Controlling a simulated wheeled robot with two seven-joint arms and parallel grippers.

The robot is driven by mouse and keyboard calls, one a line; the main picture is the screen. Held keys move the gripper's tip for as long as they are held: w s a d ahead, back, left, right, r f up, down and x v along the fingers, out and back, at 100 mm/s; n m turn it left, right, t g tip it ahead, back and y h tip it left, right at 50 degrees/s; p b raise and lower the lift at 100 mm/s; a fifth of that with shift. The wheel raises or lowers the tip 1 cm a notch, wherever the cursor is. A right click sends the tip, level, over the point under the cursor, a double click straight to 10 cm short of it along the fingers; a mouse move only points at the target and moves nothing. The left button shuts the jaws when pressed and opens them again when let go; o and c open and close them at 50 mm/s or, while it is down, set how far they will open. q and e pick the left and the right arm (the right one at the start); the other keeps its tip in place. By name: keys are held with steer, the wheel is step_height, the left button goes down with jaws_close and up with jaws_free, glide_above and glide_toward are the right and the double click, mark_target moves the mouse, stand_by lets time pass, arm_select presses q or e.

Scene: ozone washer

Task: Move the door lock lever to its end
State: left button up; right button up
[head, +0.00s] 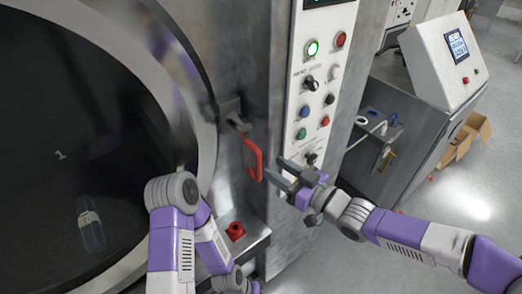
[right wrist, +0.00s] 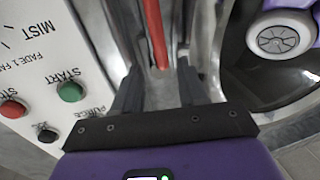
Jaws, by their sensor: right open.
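The door lock lever is a red handle (head: 253,160) on a dark metal latch (head: 232,110), beside the big round door (head: 75,140). In the head view it hangs down, slightly tilted. My right gripper (head: 276,172) is open, with its fingertips close to the lower right of the lever. In the right wrist view the red lever (right wrist: 157,35) runs between and beyond the two fingers of the gripper (right wrist: 160,82). I see no finger closed on it; whether a finger touches it I cannot tell. My left arm shows at the bottom, but its gripper is out of view.
A white button panel (head: 318,95) stands right of the lever, close to my right gripper. A red knob (head: 235,231) sits on a ledge below the lever. A machine with a screen (head: 440,75) and a cardboard box (head: 470,137) are at the right.

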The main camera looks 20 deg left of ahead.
mark_target(259, 156)
steer(key=b+x, duration=0.1)
steer(key=x, duration=0.5)
steer(key=shift+w+a+f, duration=0.1)
steer(key=shift+a+f, duration=0.05)
steer(key=shift+a, duration=0.2)
jaws_close()
